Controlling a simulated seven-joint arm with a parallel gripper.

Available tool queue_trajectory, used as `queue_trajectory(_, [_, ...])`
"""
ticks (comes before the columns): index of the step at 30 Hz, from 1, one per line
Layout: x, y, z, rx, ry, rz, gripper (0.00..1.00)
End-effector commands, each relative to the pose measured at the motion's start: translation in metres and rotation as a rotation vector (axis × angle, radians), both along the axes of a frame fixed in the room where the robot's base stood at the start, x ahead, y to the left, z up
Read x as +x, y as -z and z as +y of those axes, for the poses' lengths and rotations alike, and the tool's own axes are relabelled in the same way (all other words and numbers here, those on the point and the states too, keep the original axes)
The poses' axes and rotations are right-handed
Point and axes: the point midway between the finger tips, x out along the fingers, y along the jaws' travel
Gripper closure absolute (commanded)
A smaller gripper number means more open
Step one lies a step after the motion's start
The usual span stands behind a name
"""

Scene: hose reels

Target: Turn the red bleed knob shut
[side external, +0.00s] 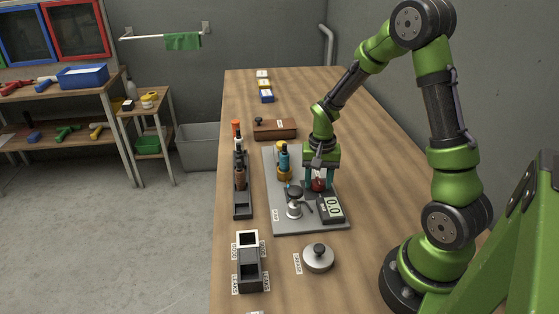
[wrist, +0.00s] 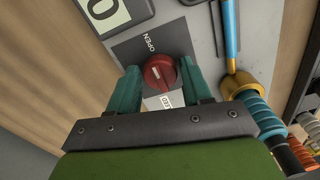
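The red bleed knob (wrist: 160,72) sits on a dark square plate. A white mark on it lies roughly along the line between the OPEN label (wrist: 149,43) above and a partly hidden label (wrist: 164,101) below, of which the end "SED" shows. My gripper (wrist: 160,74) points down over the knob, with one teal finger on each side. In the side view my gripper (side external: 319,183) stands over the knob (side external: 318,185), which shows between the fingers.
A gauge (side external: 331,208) reading 0.0 sits close beside the knob on the grey panel (side external: 275,215). A metal fitting (side external: 294,203) and a blue-and-brass hose fitting (side external: 284,162) stand to its left. A rack of fittings (side external: 242,200) is further left.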

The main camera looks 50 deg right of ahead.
Motion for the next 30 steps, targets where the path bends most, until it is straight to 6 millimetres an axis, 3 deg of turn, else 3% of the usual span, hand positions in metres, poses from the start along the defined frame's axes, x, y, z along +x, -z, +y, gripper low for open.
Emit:
queue_trajectory(1, [0.0001,-0.0002,0.0001,0.0,0.0,0.0,0.59])
queue_trajectory(7, [0.0001,-0.0003,0.0,0.0,0.0,0.0,0.9])
queue_trajectory(20, [-0.0001,-0.0004,-0.0001,0.001,-0.094,0.001,0.91])
queue_trajectory(30, [-0.0004,-0.0004,0.0001,0.001,-0.374,0.001,0.91])
